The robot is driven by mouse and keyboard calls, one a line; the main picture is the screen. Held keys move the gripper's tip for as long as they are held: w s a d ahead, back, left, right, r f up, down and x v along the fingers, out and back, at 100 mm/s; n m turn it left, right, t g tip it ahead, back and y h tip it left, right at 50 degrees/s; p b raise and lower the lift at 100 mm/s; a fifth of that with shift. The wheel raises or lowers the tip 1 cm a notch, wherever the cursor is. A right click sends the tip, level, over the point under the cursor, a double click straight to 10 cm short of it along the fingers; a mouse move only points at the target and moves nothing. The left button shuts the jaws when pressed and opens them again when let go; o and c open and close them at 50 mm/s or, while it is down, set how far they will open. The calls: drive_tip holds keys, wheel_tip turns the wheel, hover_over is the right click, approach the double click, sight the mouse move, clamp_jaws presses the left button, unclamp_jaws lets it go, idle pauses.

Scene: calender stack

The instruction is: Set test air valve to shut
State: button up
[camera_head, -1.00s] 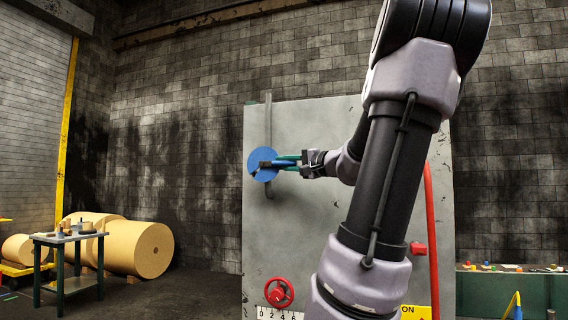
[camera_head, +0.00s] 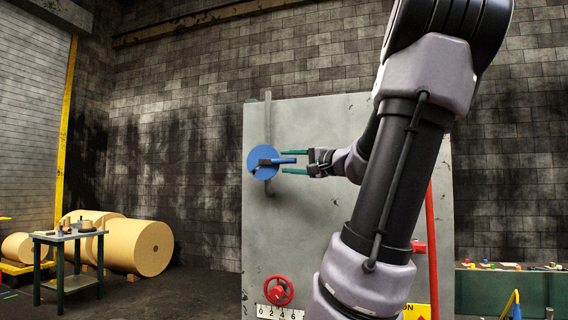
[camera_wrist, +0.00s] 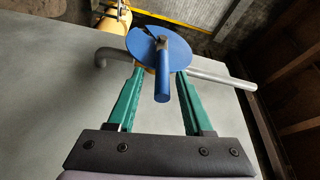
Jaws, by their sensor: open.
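The valve is a blue disc (camera_head: 259,155) on a grey vertical pipe (camera_head: 268,118) against a grey panel (camera_head: 320,220). A blue lever (camera_head: 288,161) sticks out from the disc, pointing right and roughly level in the head view. My gripper (camera_head: 282,162) is open, one green finger above the lever and one below, with gaps on both sides. In the wrist view, the lever (camera_wrist: 162,86) lies between the spread fingers of my gripper (camera_wrist: 160,72), in front of the disc (camera_wrist: 143,44). No valve markings are legible.
A red handwheel (camera_head: 279,290) sits low on the panel above a number scale (camera_head: 280,313). A red upright bar (camera_head: 431,240) stands at the panel's right. A small table (camera_head: 70,237) and paper rolls (camera_head: 140,248) are at left. The floor between them and the panel looks clear.

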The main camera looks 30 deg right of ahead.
drive_tip(key=v, duration=0.8)
drive_tip(key=shift+s+f, duration=0.1)
drive_tip(key=a+f+n+g+y, duration=0.1)
drive_tip(key=a+f+n+g, duration=0.25)
drive_tip(key=a, duration=0.55)
drive_tip(key=a+f+n+g+y, duration=0.15)
drive_tip(key=a+f+g, duration=0.25)
drive_tip(key=a, duration=0.6)
drive_tip(key=s+a+f+n+g+h, duration=0.3)
drive_tip(key=s+a+f+h, duration=0.1)
drive_tip(key=a+f, duration=0.4)
drive_tip(key=shift+s+f+n+h, duration=0.3)
drive_tip(key=shift+f+h, duration=0.15)
drive_tip(key=shift+h, duration=0.4)
